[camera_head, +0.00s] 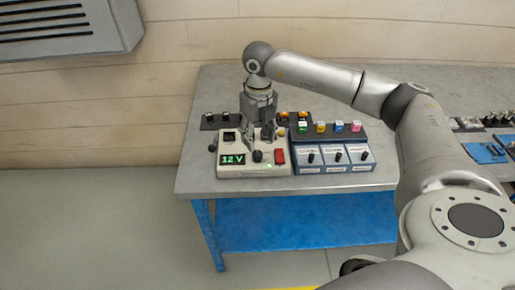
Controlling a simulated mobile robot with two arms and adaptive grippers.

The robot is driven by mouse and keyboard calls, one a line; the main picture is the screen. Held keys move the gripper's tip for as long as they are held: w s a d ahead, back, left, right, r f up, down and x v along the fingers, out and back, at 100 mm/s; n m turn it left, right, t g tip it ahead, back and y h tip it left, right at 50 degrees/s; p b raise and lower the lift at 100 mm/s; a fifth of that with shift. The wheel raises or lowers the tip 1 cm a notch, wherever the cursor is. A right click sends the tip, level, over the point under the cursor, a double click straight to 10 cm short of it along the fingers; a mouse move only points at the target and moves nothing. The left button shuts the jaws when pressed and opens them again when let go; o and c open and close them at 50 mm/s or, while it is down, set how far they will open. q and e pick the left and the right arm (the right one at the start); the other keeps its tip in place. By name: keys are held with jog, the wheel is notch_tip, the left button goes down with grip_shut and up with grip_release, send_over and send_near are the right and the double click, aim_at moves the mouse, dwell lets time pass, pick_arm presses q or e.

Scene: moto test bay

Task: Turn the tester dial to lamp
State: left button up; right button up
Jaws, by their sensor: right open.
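A beige box (228,170) with a green "12 V" display (232,160) sits at the left front of the grey table. It has a black knob (257,156) on its front, beside a red switch (280,157). My right gripper (259,137) points down over this box, its fingers apart, just above and behind the black knob. I cannot tell whether the fingers touch the box. The dial markings are too small to read. My left gripper is not in view.
A blue unit (333,168) with three black knobs on white panels stands right of the box, with coloured blocks behind it. A dark strip (215,124) lies behind the box. Blue parts (485,153) lie far right. The table's (235,187) front edge is close to the box.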

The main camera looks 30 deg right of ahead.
aim_at(257, 153)
notch_tip(257, 153, down, 6)
jog(key=shift+f+p, duration=0.1)
jog(key=shift+p, duration=0.35)
jog(key=shift+c, duration=0.3)
jog(key=shift+a, duration=0.1)
jog(key=c, duration=1)
